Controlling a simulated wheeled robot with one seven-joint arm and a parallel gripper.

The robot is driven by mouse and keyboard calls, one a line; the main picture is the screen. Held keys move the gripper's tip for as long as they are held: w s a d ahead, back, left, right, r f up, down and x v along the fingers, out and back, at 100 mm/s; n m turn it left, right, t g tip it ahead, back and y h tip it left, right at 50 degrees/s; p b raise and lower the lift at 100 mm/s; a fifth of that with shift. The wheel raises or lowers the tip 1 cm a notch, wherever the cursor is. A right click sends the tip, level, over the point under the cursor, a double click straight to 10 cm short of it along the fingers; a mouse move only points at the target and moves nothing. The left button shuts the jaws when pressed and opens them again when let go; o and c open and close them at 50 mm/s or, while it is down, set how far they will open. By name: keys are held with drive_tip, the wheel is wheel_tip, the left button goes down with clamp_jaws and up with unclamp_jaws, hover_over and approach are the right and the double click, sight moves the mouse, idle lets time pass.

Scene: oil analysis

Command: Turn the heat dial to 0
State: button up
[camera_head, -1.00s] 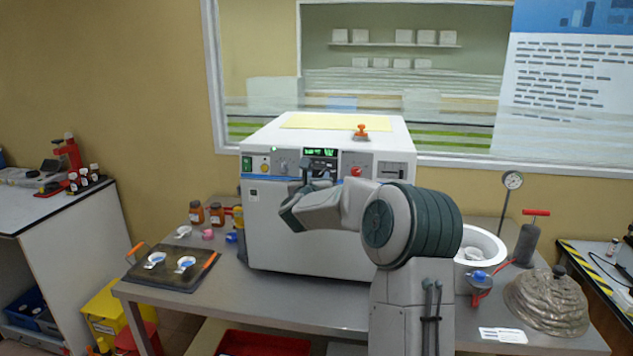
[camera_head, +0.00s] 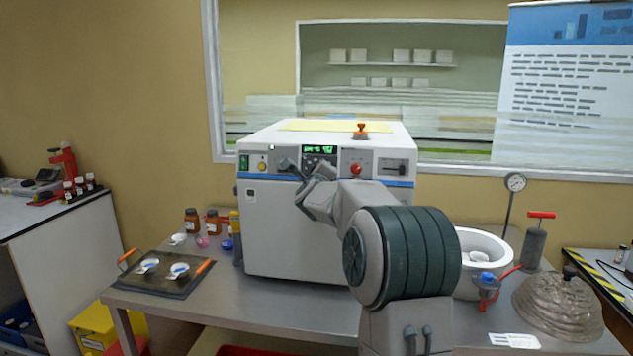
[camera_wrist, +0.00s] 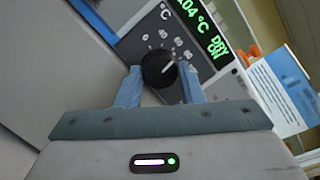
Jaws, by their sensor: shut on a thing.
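The heat dial (camera_wrist: 158,71) is a round black knob with a white pointer line on the oven's front panel, seen in the wrist view. Its pointer aims up and to the right in that picture, toward small printed numbers that are hard to read. My gripper (camera_wrist: 161,78) has its two blue fingers on either side of the dial and is shut on it. In the head view my gripper (camera_head: 308,172) is at the panel under the green display (camera_head: 319,149) and hides the dial.
The white oven (camera_head: 285,235) stands on a grey bench. A red knob (camera_head: 356,169) is right of the gripper, and an orange-handled stamp (camera_head: 361,130) is on top. A dark tray (camera_head: 162,276) with small dishes is left; a white bowl (camera_head: 485,262) is right.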

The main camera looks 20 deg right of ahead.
drive_tip(key=shift+d+r+n+g+y+p, duration=0.15)
drive_tip(key=shift+n+g+y+p, duration=0.2)
drive_tip(key=shift+n+p, duration=1.5)
drive_tip(key=shift+a+r+n+g+y+p, duration=0.25)
drive_tip(key=shift+n+p, duration=0.6)
drive_tip(key=shift+n, duration=2.05)
drive_tip(key=shift+d+r+n+g+y+p, duration=0.1)
drive_tip(key=shift+d+n+g+y+p, duration=0.2)
drive_tip(key=shift+n+p, duration=1.55)
drive_tip(key=shift+a+f+n+b, duration=0.1)
drive_tip(key=shift+n+b, duration=0.35)
drive_tip(key=shift+n, duration=0.15)
drive_tip(key=o, duration=1)
drive_tip(key=shift+s, duration=0.1)
